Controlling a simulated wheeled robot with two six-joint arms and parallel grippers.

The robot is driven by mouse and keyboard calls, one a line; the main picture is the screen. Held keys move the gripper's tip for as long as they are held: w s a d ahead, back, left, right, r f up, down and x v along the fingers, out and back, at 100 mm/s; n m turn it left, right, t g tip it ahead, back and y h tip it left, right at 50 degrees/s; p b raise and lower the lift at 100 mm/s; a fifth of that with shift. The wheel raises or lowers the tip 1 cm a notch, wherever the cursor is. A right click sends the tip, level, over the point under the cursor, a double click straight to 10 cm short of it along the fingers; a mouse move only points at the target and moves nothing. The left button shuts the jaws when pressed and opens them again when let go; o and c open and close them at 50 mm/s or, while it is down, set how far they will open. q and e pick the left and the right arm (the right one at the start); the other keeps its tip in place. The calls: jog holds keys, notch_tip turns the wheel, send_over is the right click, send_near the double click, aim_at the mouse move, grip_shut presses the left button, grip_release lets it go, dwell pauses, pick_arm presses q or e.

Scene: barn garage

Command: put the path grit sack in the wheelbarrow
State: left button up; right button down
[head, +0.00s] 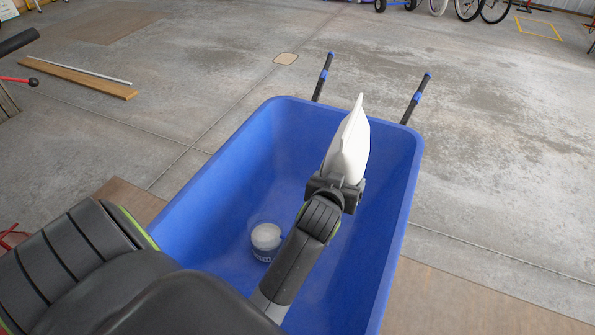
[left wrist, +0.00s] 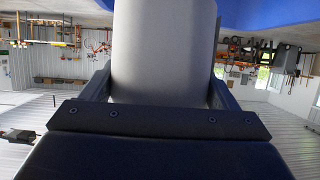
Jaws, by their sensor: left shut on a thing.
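A white sack (head: 348,147), its label not visible, is held by my left gripper (head: 338,190) over the blue wheelbarrow (head: 180,215). The gripper is shut on the sack's lower end, and the sack points up and away from it. In the left wrist view the sack (left wrist: 163,50) fills the space between the two fingers (left wrist: 160,95). In the head view the sack appears inside the outline of the wheelbarrow's tub; its height above the floor of the tub is hard to tell. My right gripper is not in view.
A small tub with a whitish top (head: 265,238) stands inside the wheelbarrow, left of my forearm. The wheelbarrow's two handles (head: 323,78) point away at the back. A wooden plank (head: 80,77) lies on the floor at left. The concrete floor at right is clear.

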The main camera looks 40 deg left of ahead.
pick_arm(q)
jog(key=f, duration=0.3)
jog(key=s+f, duration=0.1)
jog(key=f, duration=0.2)
jog(key=a+f, duration=0.1)
jog(key=f, duration=0.2)
jog(key=shift+s+a, duration=0.1)
jog(key=shift+s, duration=0.2)
jog(key=s+f+b, duration=0.2)
jog(key=f+b, duration=0.1)
jog(key=f, duration=0.6)
jog(key=s+f+m+h+b, duration=0.1)
jog(key=f+b, duration=0.3)
jog(key=f, duration=0.6)
jog(key=shift+s+d+f+b, duration=0.25)
jog(key=shift+s+b, duration=0.05)
jog(key=shift+s, duration=0.25)
